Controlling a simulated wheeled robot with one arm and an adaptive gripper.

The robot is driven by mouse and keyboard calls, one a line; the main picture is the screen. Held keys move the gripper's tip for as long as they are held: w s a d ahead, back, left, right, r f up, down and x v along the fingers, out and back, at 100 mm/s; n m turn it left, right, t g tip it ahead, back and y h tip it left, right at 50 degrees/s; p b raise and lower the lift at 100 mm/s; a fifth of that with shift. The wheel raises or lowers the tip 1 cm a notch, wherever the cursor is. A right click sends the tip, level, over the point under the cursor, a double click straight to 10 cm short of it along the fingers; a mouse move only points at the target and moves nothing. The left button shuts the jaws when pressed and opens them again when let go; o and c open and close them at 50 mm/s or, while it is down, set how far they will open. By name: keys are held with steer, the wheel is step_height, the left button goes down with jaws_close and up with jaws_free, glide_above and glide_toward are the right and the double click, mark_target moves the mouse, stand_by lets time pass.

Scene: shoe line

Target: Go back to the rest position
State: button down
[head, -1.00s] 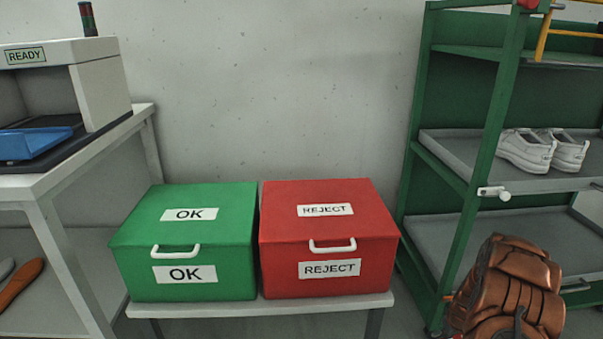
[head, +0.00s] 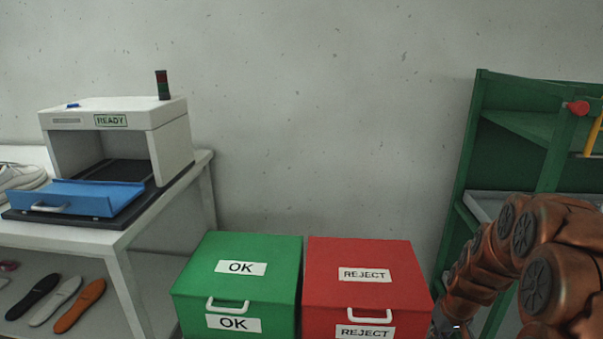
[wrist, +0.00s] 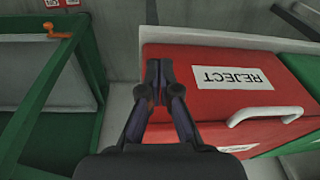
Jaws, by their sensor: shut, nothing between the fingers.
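My gripper (wrist: 158,72) is shut and empty in the wrist view. Its fingertips appear over the edge of the red REJECT box (wrist: 210,108), on the side facing the green rack; the height gap cannot be judged. In the head view my copper-coloured arm is folded at the right, and the gripper end is mostly cut off at the bottom beside the red REJECT box (head: 365,262). The red box is closed, with a white handle on its front.
The closed green OK box (head: 240,258) stands left of the red box. A green rack (head: 478,150) is at the right, close to my arm. At the left, a table (head: 90,240) holds a white machine (head: 115,118) marked READY and a blue tray (head: 80,197). Insoles lie on the lower shelf.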

steer(key=s+a+r+p, duration=0.3)
steer(key=a+r, duration=0.1)
steer(key=r, duration=0.3)
steer(key=s+a+r+p, duration=0.3)
steer(key=s+r, duration=0.1)
steer(key=r, duration=0.2)
steer(key=s+a+r+g+p, duration=0.1)
steer(key=s+a+r+p, duration=0.1)
steer(key=s+r+p, duration=0.2)
steer(key=s+a+r+g+p, duration=0.1)
steer(key=s+a+r+p, duration=0.2)
steer(key=s+r, duration=0.7)
steer(key=s+a+r+g+p, duration=0.1)
steer(key=s+a+r+p, duration=0.2)
steer(key=s+r+p, duration=0.3)
steer(key=s+r, duration=0.1)
steer(key=s, duration=0.2)
steer(key=shift+s+r+h, duration=0.3)
steer(key=shift+r+h, duration=0.05)
steer(key=shift+h, duration=0.05)
steer(key=shift+d, duration=0.1)
